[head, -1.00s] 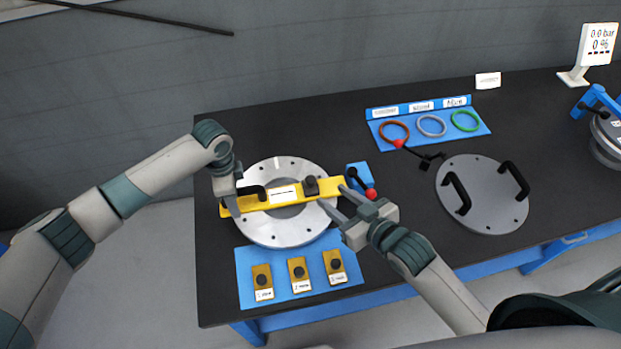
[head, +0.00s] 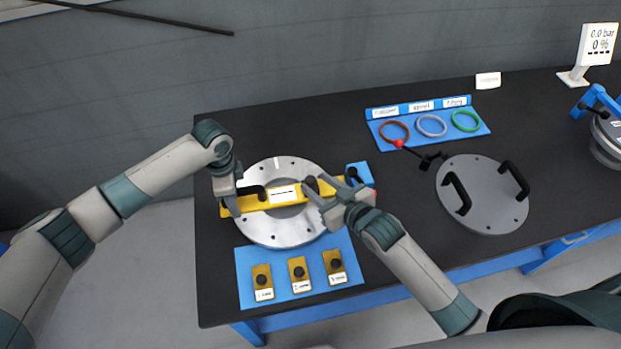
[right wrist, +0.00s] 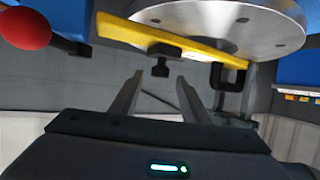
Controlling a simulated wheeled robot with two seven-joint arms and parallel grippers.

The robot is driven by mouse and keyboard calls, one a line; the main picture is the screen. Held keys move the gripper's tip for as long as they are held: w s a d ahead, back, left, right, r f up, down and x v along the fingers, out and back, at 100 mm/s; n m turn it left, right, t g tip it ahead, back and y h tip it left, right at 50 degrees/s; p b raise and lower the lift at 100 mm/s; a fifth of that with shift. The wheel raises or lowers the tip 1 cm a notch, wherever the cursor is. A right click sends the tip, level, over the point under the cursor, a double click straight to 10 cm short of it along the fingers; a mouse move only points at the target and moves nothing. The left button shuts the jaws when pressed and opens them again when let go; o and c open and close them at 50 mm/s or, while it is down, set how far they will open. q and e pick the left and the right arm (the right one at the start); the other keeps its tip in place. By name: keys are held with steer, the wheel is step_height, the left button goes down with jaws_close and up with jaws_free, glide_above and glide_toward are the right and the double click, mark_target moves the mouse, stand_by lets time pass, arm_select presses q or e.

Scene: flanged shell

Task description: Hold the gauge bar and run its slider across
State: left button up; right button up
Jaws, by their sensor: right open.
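The yellow gauge bar (head: 260,202) lies across the round grey flange (head: 270,233). A black handle (head: 255,191) stands near its left end. The dark slider (head: 311,183) is near the bar's right end, partly hidden by my right gripper. My left gripper (head: 232,200) is at the bar's left end beside the handle; its grip is unclear. My right gripper (head: 317,186) is open at the slider. In the right wrist view, the slider's knob (right wrist: 160,66) lies ahead between the open fingers (right wrist: 158,88), with the bar (right wrist: 178,40) behind it.
A blue mat (head: 250,285) with several brass blocks lies in front of the flange. A blue block (head: 357,173) stands at the bar's right end. A round lid with two handles (head: 485,205) and a tray of coloured rings (head: 400,112) lie to the right.

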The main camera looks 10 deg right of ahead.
mark_target(313, 181)
steer(key=shift+x, duration=2.1)
